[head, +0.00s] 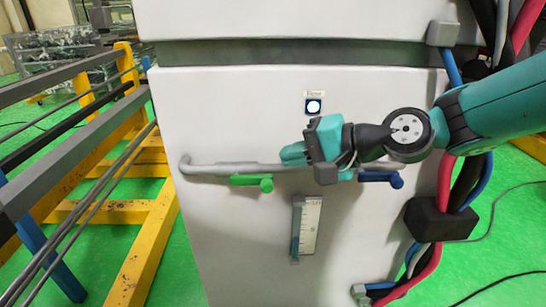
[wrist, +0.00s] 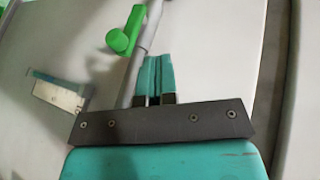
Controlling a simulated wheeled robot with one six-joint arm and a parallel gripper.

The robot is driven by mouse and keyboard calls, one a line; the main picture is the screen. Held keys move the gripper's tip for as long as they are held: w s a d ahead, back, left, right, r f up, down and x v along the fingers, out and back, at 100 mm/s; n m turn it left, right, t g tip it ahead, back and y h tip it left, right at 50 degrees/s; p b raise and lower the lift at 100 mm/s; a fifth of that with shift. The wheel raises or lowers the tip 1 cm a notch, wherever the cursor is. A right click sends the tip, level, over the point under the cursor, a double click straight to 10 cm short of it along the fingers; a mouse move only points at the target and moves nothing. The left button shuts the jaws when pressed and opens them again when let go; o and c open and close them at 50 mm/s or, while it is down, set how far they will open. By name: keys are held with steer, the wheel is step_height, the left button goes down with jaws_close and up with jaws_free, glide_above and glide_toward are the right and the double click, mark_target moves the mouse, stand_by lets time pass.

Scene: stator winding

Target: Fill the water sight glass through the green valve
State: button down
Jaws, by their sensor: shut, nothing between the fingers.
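The green valve (head: 250,181) sits on a grey pipe (head: 215,168) across the white cabinet front. Its handle lies along the pipe, with a knob at its right end. The valve also shows at the top of the wrist view (wrist: 125,38). The sight glass (head: 305,228) with a printed scale hangs below the pipe; its tube looks bluish in the lower part, exact level unclear. It also shows at left in the wrist view (wrist: 58,95). My gripper (head: 291,153) is shut and empty, just above and right of the green valve, apart from it. Its teal fingers show together (wrist: 156,62).
A blue valve (head: 380,178) is on the pipe's right end, below my wrist. A labelled button (head: 313,106) is above my gripper. Thick red, blue and black cables (head: 455,185) run down the right side. A yellow frame (head: 150,235) with grey rails stands at left.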

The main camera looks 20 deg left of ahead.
steer(key=v, duration=0.7)
steer(key=shift+d+b, duration=0.3)
steer(key=shift+b, duration=0.15)
steer(key=shift+r, duration=0.15)
steer(key=s+d+f+n+h+p, duration=0.1)
steer(key=s+d+f+n+h, duration=0.2)
steer(key=s+d, duration=1.5)
steer(key=d+n+h, duration=0.1)
steer(key=n+h, duration=0.3)
steer(key=h, duration=0.2)
steer(key=shift+s+d+f+g+p, duration=0.2)
steer(key=shift+s+g+p, duration=0.05)
steer(key=shift+g+p, duration=0.15)
stand_by(3.2)
